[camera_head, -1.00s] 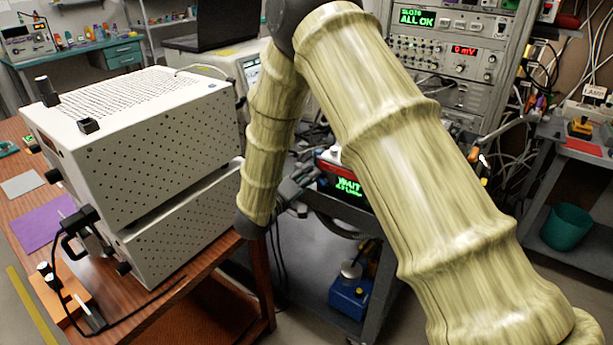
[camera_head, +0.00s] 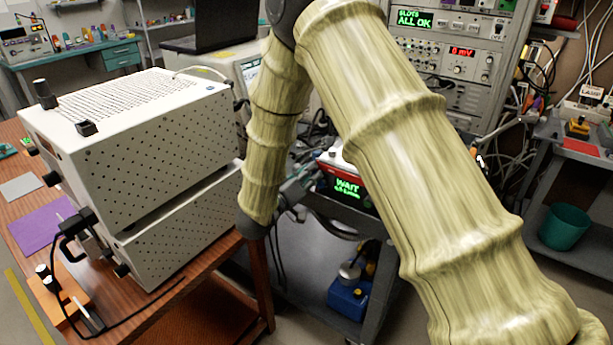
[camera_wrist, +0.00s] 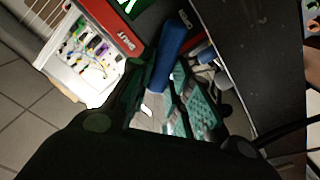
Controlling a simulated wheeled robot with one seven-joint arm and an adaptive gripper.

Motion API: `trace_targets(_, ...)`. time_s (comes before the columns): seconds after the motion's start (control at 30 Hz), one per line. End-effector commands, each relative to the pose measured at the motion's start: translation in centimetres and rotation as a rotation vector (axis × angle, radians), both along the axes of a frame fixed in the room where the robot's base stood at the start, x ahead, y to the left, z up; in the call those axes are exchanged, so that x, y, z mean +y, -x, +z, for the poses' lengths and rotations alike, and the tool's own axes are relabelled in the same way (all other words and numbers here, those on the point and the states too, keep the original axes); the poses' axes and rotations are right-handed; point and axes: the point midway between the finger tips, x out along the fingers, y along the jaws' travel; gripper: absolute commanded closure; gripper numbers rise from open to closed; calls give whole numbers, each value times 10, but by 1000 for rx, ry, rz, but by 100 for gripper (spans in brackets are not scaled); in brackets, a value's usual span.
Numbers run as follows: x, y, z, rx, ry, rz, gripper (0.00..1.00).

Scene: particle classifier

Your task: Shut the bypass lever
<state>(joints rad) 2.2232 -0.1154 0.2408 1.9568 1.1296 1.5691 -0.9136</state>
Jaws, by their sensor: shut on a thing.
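A blue bar (camera_wrist: 171,48), which looks like the bypass lever's handle, stands tilted in the wrist view beside a red-edged box (camera_wrist: 110,28). My gripper (camera_wrist: 162,78) has its green fingers at the lower end of this bar and is shut on it. The fingers partly hide that lower end, and the lever's pivot cannot be made out. In the head view my gripper (camera_head: 300,186) is small and partly behind my arm, at the left side of the red and white box (camera_head: 336,163) with a green "WAIT" display. The lever is not clear there.
The box stands on a dark cart (camera_head: 375,265) with cables around it. A wooden table (camera_head: 215,262) with a white perforated instrument (camera_head: 150,150) is close on the left. An instrument rack (camera_head: 455,95) stands behind. Bare floor shows at the wrist view's left.

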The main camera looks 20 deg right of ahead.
Motion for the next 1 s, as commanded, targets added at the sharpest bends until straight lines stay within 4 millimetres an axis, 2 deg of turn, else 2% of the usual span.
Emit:
trace_targets(0.5, -11, 15, 6, -350, -275, -1, 100)
trace_targets(1.0, -15, 22, 7, -493, -388, 0, 100)
